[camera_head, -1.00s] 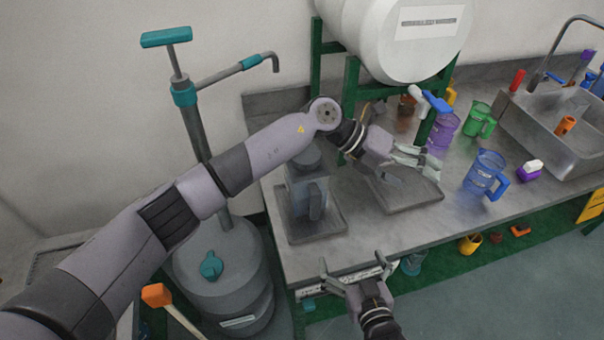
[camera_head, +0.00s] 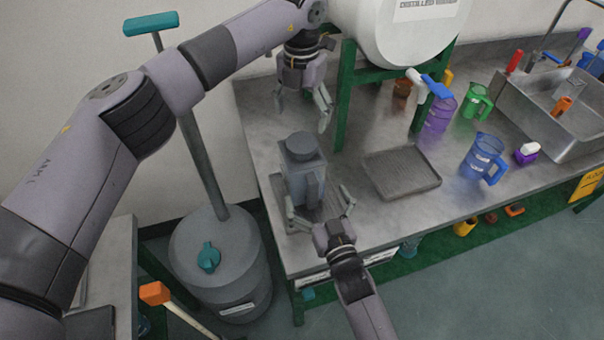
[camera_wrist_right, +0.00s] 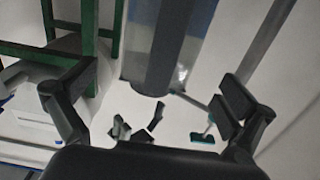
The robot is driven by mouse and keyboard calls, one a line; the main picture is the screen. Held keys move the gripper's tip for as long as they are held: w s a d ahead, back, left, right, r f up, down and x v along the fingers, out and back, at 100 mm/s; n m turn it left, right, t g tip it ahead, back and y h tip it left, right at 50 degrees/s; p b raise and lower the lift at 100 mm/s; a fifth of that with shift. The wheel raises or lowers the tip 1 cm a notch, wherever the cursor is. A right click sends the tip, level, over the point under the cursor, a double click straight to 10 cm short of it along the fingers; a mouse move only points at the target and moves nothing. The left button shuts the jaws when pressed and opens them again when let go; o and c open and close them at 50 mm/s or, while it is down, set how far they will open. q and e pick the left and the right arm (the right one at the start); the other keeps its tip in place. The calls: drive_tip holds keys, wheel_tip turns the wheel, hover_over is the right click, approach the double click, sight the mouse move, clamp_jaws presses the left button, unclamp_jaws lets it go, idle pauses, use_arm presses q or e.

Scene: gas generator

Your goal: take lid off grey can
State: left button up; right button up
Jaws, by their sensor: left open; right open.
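The grey can (camera_head: 294,184) stands upright on the bench with its round grey lid (camera_head: 302,147) on top and a handle facing the front. My left gripper (camera_head: 304,108) is open and empty, pointing down above and behind the lid, apart from it. My right gripper (camera_head: 318,204) is open at the front of the can, its fingers spread either side of the handle; I cannot tell whether they touch. In the right wrist view a grey upright part, probably the can's handle (camera_wrist_right: 160,60), lies between the open fingers.
An empty grey tray (camera_head: 402,172) lies right of the can. A green stand (camera_head: 345,100) with a white tank (camera_head: 400,40) rises behind. Blue (camera_head: 482,158), purple and green jugs stand further right. A grey pump drum (camera_head: 222,260) stands left of the bench.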

sight(304, 168)
drive_tip(key=x, duration=0.9)
